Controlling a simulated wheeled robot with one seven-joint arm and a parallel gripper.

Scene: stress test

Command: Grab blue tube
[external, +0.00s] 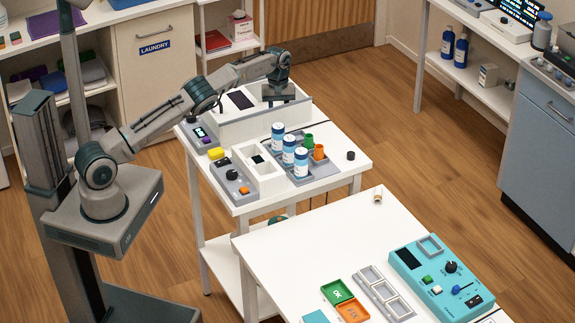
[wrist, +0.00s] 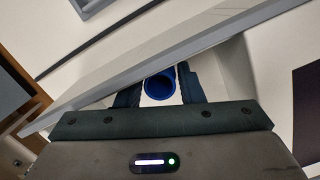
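The blue tube (wrist: 160,86) shows in the wrist view as a round blue opening seen from above. It lies between the two dark fingers of my gripper (wrist: 162,84), which are apart on its left and right. Little space shows between fingers and tube; I cannot tell whether they touch it. In the external view my gripper (external: 279,93) points down over the white raised box at the back of the cart. The blue tube cannot be made out there.
Blue-and-white bottles (external: 288,150), a green cup (external: 309,141) and an orange cup (external: 319,152) stand in a grey tray in front of the box. A small dark knob (external: 351,155) is near the cart's right edge. A pale slanted panel (wrist: 180,50) crosses close by in the wrist view.

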